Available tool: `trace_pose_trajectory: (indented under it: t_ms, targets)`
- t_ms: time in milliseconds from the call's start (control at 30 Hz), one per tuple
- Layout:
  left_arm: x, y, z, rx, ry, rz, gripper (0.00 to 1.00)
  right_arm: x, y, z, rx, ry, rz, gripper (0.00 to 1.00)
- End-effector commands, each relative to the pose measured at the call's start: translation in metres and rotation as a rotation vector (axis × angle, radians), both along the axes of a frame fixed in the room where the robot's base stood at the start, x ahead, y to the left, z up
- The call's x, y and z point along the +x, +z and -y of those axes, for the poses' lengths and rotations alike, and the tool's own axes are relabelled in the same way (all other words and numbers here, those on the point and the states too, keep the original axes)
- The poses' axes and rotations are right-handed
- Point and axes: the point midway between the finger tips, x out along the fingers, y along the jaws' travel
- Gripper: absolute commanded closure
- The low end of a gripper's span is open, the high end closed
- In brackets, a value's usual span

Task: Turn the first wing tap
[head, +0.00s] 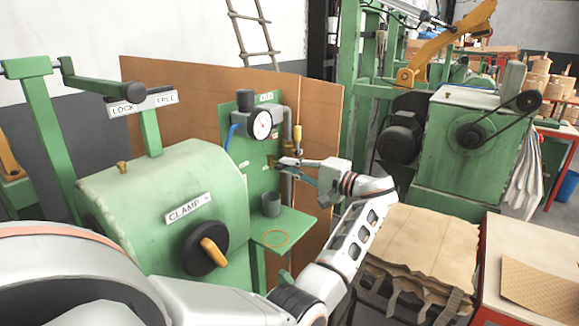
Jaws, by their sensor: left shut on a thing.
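The green panel (245,178) stands upright behind the clamp machine, with a dial gauge (261,124), a grey pipe and small fittings. My left gripper (287,163) reaches in front of the pipe at the panel's right side, with its fingers pointing left. It is shut on a small part there, seemingly the wing tap, which the fingers largely hide. Its angle cannot be told. A brass fitting (298,138) shows just above the gripper. A blue lever (231,136) is at the panel's left edge. My right gripper is not in view.
A green machine (150,200) with a CLAMP label and a black knob with an orange handle (212,250) stands left of the panel. Brown boards (325,125) stand behind.

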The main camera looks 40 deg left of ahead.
Motion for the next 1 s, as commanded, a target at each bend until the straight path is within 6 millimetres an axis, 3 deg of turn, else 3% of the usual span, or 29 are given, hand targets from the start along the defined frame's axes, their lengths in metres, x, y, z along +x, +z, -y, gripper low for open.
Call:
trace_pose_trajectory:
  t_ms: [233,267,300,667,1000]
  targets:
    - [0.001,0.001,0.000,0.001,-0.002,0.000,1.00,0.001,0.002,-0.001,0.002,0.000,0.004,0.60]
    - [0.001,0.001,0.000,0.001,-0.002,0.000,0.83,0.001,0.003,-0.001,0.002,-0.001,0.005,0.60]
    - [0.001,0.001,0.000,0.000,-0.002,0.000,0.74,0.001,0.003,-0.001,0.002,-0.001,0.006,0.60]
    - [0.000,0.000,0.002,0.000,-0.001,0.000,0.74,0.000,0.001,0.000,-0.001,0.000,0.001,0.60]
    - [0.006,0.000,0.048,-0.003,-0.004,-0.001,0.74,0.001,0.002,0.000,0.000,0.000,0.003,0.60]
